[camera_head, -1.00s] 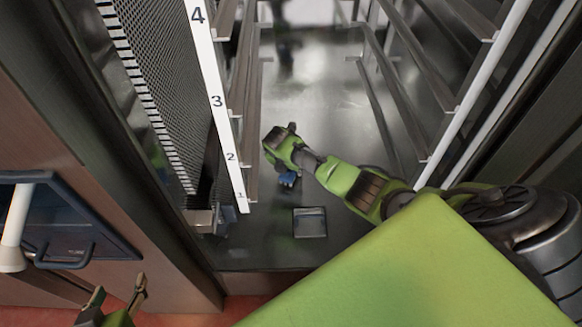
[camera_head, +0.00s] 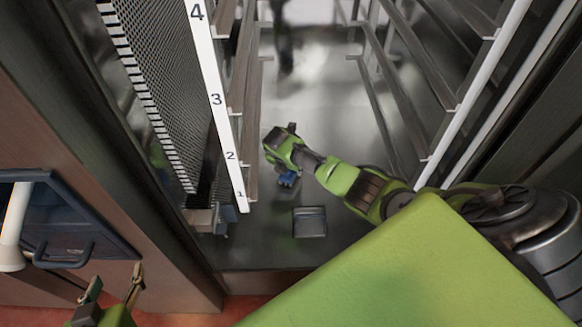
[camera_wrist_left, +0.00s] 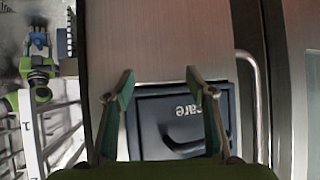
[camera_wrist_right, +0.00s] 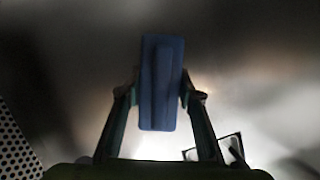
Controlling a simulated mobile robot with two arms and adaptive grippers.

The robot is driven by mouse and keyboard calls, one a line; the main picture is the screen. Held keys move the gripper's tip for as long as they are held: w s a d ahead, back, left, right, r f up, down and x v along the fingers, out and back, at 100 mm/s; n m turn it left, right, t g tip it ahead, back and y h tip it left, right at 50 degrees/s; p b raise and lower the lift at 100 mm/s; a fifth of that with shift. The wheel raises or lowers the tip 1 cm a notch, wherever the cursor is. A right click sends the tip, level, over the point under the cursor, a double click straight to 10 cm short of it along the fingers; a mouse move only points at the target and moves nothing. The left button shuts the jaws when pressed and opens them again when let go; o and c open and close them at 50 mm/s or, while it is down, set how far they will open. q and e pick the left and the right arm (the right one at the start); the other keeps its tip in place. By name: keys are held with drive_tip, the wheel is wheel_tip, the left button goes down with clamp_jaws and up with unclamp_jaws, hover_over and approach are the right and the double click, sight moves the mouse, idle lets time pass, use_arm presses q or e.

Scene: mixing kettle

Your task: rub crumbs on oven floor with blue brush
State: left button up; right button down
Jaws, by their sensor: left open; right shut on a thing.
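The blue brush (camera_wrist_right: 161,85) is between the fingers of my right gripper (camera_wrist_right: 160,95), which is shut on it. In the head view my right arm reaches into the oven, and the brush (camera_head: 288,179) shows as a small blue patch below the gripper, low over the oven floor (camera_head: 320,115). I cannot tell whether the bristles touch the floor. No crumbs can be made out. My left gripper (camera_head: 112,283) is open and empty outside the oven, in front of the cabinet. In the left wrist view its open fingers (camera_wrist_left: 163,85) frame a dark blue box.
Rack rails line both oven sides, with a numbered white strip (camera_head: 216,100) on the left. A small square plate (camera_head: 310,222) lies on the floor near the front. A dark blue box (camera_head: 75,225) with a handle is on the cabinet at left. The middle of the floor is clear.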

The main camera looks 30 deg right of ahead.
use_arm(q)
drive_tip(key=shift+w+d+r, duration=0.15)
drive_tip(key=shift+w+r, duration=0.1)
use_arm(e)
drive_tip(key=shift+f, duration=0.1)
use_arm(q)
drive_tip(key=shift+w+r, duration=0.1)
drive_tip(key=shift+r, duration=0.05)
drive_tip(key=shift+t, duration=0.3)
drive_tip(key=shift+w+d+r, duration=0.1)
drive_tip(key=shift+d, duration=0.1)
use_arm(e)
drive_tip(key=shift+f, duration=0.15)
drive_tip(key=shift+s, duration=0.1)
